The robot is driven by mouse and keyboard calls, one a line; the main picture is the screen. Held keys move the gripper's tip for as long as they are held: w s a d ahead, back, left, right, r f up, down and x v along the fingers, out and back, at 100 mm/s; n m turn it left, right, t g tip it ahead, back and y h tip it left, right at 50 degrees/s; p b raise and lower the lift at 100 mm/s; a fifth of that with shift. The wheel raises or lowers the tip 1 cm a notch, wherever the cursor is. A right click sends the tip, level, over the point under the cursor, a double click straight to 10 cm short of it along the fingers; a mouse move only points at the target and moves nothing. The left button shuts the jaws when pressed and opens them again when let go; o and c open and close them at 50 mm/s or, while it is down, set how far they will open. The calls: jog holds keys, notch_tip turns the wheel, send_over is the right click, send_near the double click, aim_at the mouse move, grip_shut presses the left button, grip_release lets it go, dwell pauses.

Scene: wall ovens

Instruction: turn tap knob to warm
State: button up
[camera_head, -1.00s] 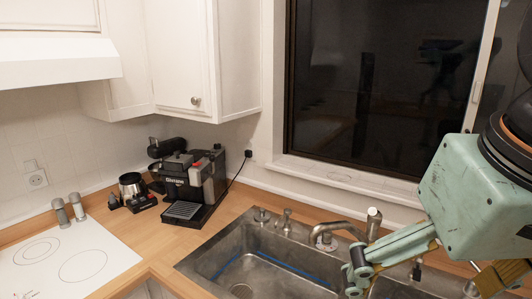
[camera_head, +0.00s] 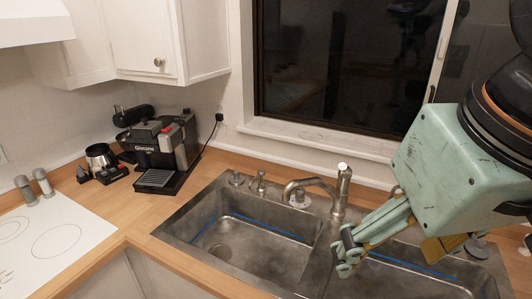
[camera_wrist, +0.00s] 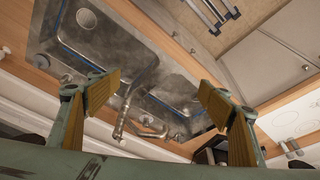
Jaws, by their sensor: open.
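The metal tap stands at the back rim of the sink in the head view, with an upright cylindrical body (camera_head: 343,182) capped by a pale top and a curved pipe (camera_head: 310,184) reaching left. A round fitting (camera_head: 299,200) sits below the pipe. I cannot tell for sure which part is the knob. My gripper (camera_head: 347,254) is in front of the tap, above the sink, pointing down-left. In the wrist view the tap (camera_wrist: 122,118) shows between the two spread fingers of my gripper (camera_wrist: 155,92). The gripper is open, empty and apart from the tap.
The double-bowl sink (camera_head: 225,262) lies below my gripper. A small fixture (camera_head: 258,183) stands on its back rim. A black coffee machine (camera_head: 165,155) is on the wooden counter to the left, with a cooktop (camera_head: 55,238) farther left. A window sill (camera_head: 320,140) runs behind the tap.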

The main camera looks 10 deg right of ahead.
jog(key=shift+w+r, duration=0.25)
jog(key=shift+w, duration=0.2)
jog(key=shift+c, duration=1.2)
jog(key=w, duration=0.1)
jog(key=w+r, duration=0.1)
jog(key=w, duration=0.1)
jog(key=w+r+p, duration=0.1)
jog(key=w, duration=0.1)
jog(key=c, duration=1)
jog(key=m+g+p, duration=0.4)
jog(key=p, duration=0.4)
send_over(301, 192)
jog(key=w, duration=0.2)
notch_tip(301, 192, down, 23)
jog(key=shift+s+d, duration=0.1)
jog(key=shift+d, duration=0.1)
jog(key=shift+f+p, duration=0.3)
jog(key=shift+f, duration=6.6)
